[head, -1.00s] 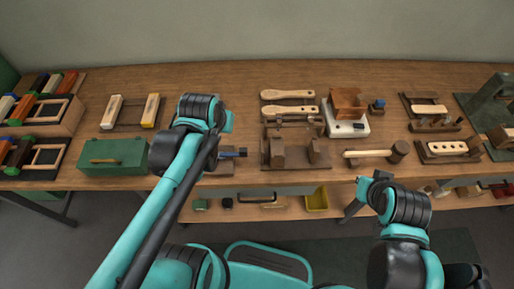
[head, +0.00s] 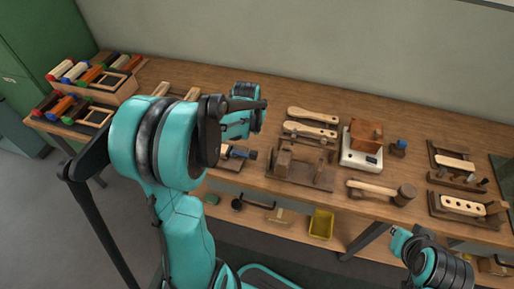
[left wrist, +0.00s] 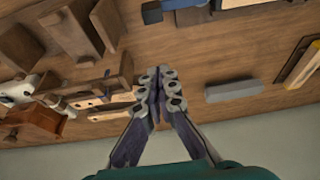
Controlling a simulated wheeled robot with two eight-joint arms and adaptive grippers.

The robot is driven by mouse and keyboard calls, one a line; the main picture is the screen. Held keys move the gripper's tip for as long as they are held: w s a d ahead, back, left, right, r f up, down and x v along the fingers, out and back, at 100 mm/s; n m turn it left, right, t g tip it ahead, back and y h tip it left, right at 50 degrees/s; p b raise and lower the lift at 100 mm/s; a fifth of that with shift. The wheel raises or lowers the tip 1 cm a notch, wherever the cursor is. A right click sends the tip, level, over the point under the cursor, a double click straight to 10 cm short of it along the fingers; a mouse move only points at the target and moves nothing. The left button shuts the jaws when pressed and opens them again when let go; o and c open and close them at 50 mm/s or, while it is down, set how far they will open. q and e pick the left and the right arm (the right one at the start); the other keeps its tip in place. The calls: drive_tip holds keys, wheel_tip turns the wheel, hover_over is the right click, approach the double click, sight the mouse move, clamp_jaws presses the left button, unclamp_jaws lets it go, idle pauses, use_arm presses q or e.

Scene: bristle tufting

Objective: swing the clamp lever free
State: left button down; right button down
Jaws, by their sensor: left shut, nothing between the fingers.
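A dark wooden fixture (head: 312,178) with upright blocks stands at the front of the bench, right of my left arm. It also shows at the upper left of the left wrist view (left wrist: 82,38). Thin dark parts lie along its far side; I cannot tell surely which is the clamp lever. My left gripper (left wrist: 158,78) is shut and empty in the left wrist view, over the bench and beside the fixture, apart from it. In the head view its fingers are hidden by my arm. My right arm is at the lower right; its fingers cannot be made out.
A small device with a blue-grey part (head: 238,153) sits left of the fixture. Wooden brush handles (head: 312,115), a white scale with a wooden box (head: 360,158) and a mallet (head: 385,190) lie around it. A yellow bin (head: 321,223) is below. A grey block (left wrist: 232,90) lies on bare bench.

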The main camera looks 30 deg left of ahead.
sight(243, 154)
use_arm(q)
drive_tip(key=b+x, duration=0.4)
drive_tip(key=x, duration=0.6)
drive_tip(key=shift+f, duration=0.3)
drive_tip(key=s, duration=0.3)
drive_tip(key=shift+s+d+r+b, duration=0.3)
drive_tip(key=shift+d+r+b, duration=0.05)
drive_tip(key=shift+d+b, duration=0.05)
drive_tip(key=shift+s, duration=0.15)
drive_tip(key=shift+s, duration=0.1)
